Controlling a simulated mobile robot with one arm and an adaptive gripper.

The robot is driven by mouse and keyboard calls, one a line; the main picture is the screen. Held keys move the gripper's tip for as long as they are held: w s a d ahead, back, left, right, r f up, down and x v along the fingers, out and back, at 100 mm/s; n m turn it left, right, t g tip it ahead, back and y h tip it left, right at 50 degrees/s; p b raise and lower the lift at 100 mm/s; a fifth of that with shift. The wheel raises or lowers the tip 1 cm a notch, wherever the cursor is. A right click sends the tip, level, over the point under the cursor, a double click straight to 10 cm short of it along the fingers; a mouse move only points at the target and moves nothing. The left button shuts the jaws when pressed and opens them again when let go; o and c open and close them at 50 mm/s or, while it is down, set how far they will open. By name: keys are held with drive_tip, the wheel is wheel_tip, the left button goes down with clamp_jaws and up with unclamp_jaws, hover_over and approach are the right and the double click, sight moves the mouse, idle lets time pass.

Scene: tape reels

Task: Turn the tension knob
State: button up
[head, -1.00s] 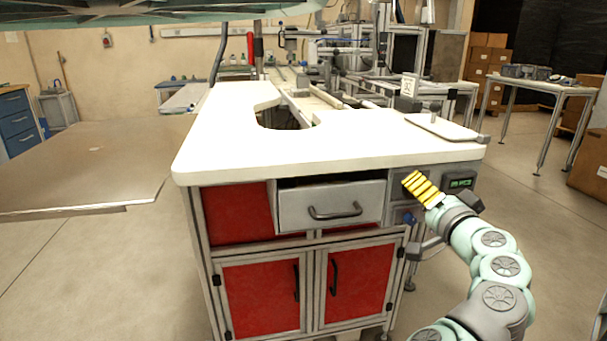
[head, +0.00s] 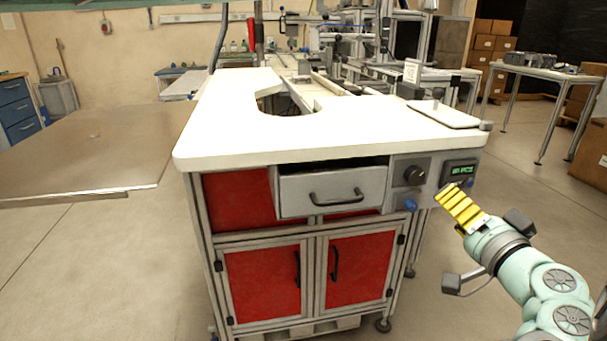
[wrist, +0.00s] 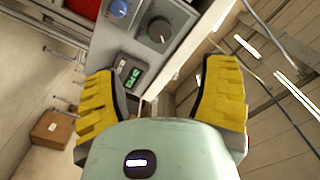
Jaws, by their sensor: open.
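A control panel (head: 436,178) is on the front of the white-topped bench, at its right end. It carries a black round knob (head: 414,175), a smaller blue knob (head: 410,205) below it, and a green-lit display (head: 461,170). No readable label tells which one is the tension knob. In the wrist view, the black knob (wrist: 159,30) and blue knob (wrist: 119,9) are near the top, beyond the fingers. My gripper (head: 455,203) has yellow ribbed fingers and is right of and below the black knob, apart from it. In the wrist view my gripper (wrist: 160,70) is open and empty.
A grey drawer (head: 332,192), slightly open, is left of the panel. Red cabinet doors (head: 264,285) are below. The white benchtop (head: 330,139) overhangs the panel slightly. Floor to the right is clear near my arm.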

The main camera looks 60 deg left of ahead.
sight(417, 180)
drive_tip(key=shift+d, duration=0.1)
drive_tip(key=w+a+n+p, duration=0.1)
drive_tip(key=a+n+p, duration=0.1)
drive_tip(key=a+n, duration=0.1)
drive_tip(key=w+a+n+p, duration=0.2)
drive_tip(key=a+n, duration=0.1)
drive_tip(key=a, duration=0.1)
drive_tip(key=w+a+n+p, duration=0.1)
drive_tip(key=a+n+p, duration=0.1)
drive_tip(key=a+n, duration=0.1)
drive_tip(key=shift+w+a+f, duration=0.2)
drive_tip(key=shift+a, duration=0.55)
idle(0.5)
drive_tip(key=shift+c, duration=0.3)
drive_tip(key=shift+d, duration=0.1)
drive_tip(key=c, duration=1.1)
drive_tip(key=shift+c, duration=0.2)
